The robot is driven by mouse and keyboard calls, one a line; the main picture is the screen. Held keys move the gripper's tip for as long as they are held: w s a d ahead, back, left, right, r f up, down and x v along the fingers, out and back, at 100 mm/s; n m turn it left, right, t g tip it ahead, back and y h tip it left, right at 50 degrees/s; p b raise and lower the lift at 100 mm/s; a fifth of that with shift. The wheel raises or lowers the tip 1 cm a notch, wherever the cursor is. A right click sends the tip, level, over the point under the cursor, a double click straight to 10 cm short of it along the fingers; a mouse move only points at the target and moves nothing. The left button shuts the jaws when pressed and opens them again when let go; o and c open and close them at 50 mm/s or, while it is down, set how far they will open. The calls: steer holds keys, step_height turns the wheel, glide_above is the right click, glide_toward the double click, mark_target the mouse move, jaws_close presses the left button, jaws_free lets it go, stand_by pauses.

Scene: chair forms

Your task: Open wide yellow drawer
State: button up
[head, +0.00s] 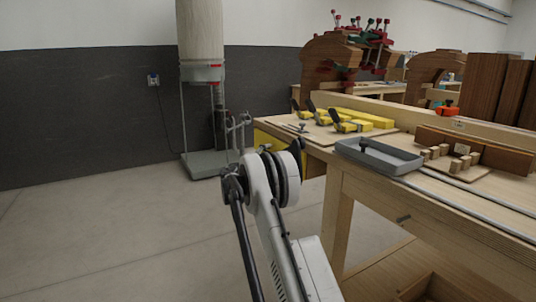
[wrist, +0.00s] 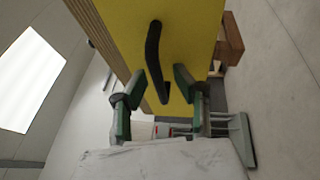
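The yellow drawer front (wrist: 190,40) fills the upper middle of the wrist view, with a black bar handle (wrist: 153,55) on it. In the head view a yellow panel (head: 267,139) shows under the bench's left end, partly hidden by my arm. My gripper (wrist: 159,86) is open, its green-padded fingers on either side of the lower part of the handle. I cannot tell whether the fingers touch the handle or the drawer front. The gripper (head: 238,124) is small in the head view, beside the bench end.
The wooden bench (head: 345,183) runs along the right. On it are yellow clamps (head: 362,117), a grey tray (head: 378,155) and small wooden blocks (head: 460,158). A grey-based machine (head: 205,162) stands behind by the wall. The floor (head: 110,235) at the left is clear.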

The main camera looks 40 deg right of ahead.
steer(key=shift+c, duration=0.5)
jaws_close()
